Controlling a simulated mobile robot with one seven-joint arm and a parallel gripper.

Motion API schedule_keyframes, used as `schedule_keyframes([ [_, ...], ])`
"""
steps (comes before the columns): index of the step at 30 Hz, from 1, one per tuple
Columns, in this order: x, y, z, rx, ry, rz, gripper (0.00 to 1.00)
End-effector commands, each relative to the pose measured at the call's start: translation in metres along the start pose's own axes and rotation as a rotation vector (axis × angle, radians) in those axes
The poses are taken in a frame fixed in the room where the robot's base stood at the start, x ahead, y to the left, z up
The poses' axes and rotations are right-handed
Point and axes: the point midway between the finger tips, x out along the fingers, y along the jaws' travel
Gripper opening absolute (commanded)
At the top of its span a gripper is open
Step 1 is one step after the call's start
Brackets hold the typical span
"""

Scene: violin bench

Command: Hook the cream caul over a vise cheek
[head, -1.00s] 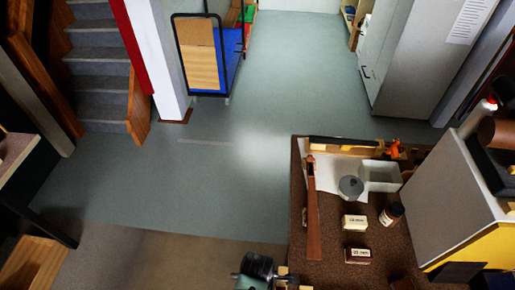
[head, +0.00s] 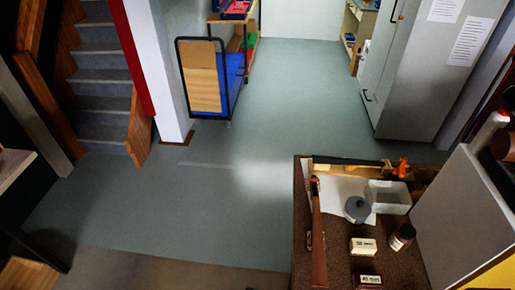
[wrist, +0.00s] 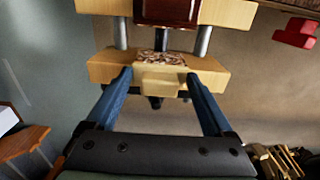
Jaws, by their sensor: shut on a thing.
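In the wrist view, my gripper (wrist: 160,78) has two blue fingers shut on the cream caul (wrist: 160,80), a small pale block between the fingertips. A brown speckled patch (wrist: 160,58) shows just beyond it. The caul and patch overlap the near wooden vise cheek (wrist: 105,66) in the picture. I cannot tell whether the caul touches the cheek or sits over its edge. The far vise cheek (wrist: 235,14) is at the top, joined by two steel rods (wrist: 204,40).
A dark red block (wrist: 165,12) is at the far cheek. A red object (wrist: 295,32) is at upper right. In the head view, the bench (head: 335,245) holds a white tray (head: 388,197), a grey round container (head: 357,209), a brown jar (head: 402,237) and labelled blocks (head: 363,246).

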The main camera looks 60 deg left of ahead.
Motion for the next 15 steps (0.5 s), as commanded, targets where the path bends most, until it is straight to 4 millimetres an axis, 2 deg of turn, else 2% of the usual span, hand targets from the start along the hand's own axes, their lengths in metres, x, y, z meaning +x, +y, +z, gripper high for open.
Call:
schedule_keyframes([
  [5, -0.0003, 0.0003, 0.0000, 0.000, 0.000, 0.000, 0.31],
  [6, -0.0003, 0.0003, 0.0000, 0.000, 0.000, 0.000, 0.94],
  [7, -0.0003, 0.0002, 0.0000, 0.000, 0.000, 0.000, 0.99],
  [15, -0.0013, 0.0001, -0.0001, 0.000, 0.000, 0.000, 1.00],
])
